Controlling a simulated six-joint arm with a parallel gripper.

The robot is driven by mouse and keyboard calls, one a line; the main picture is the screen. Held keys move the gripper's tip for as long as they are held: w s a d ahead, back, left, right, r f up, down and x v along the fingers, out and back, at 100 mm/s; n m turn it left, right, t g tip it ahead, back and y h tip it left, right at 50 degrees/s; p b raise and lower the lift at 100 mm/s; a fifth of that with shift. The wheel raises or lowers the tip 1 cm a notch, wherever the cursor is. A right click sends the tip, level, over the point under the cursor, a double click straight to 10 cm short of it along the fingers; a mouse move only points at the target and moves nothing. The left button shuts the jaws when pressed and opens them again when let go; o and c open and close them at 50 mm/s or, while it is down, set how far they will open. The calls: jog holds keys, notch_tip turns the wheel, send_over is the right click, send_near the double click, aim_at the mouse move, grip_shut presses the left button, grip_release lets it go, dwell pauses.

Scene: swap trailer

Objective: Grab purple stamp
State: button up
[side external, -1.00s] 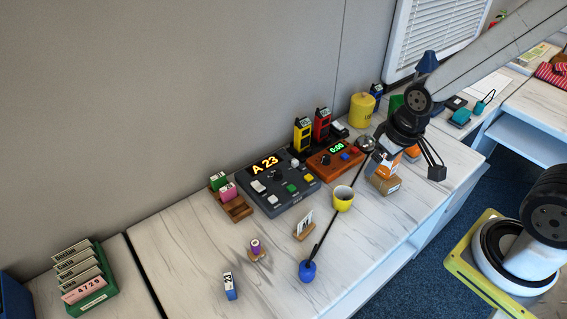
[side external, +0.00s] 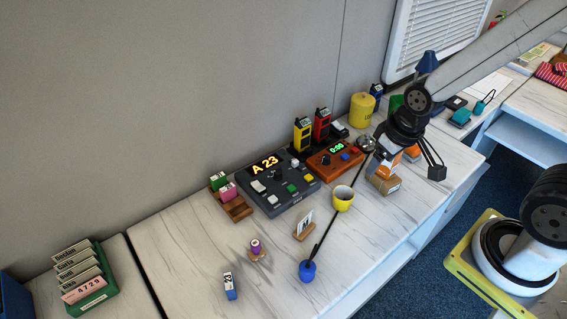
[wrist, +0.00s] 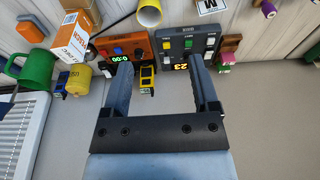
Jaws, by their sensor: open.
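The purple stamp (side external: 256,246) stands on a small wooden base on the near table, left of the white card in its wooden holder. In the wrist view the purple stamp (wrist: 268,9) is at the top right edge, partly cut off. My gripper (side external: 432,160) is at the right of the table, up by the orange-and-white box and well away from the stamp. In the wrist view my gripper (wrist: 160,65) is open, its two fingers apart with nothing held between them.
A blue stamp (side external: 230,286) is in front. A grey console (side external: 290,201), orange timer (side external: 322,166) and wooden rack (side external: 239,212) are behind.

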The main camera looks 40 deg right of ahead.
jog(key=m+y, duration=1.3)
jog(key=m, duration=0.8)
send_over(256, 249)
jog(key=w+d, duration=0.1)
jog(key=d, duration=0.1)
jog(key=f, duration=1.4)
jog(key=shift+a+f, duration=0.1)
jog(key=shift+a, duration=0.1)
jog(key=shift+n, duration=0.3)
jog(key=shift+f, duration=1.9)
jog(key=shift+f, duration=0.1)
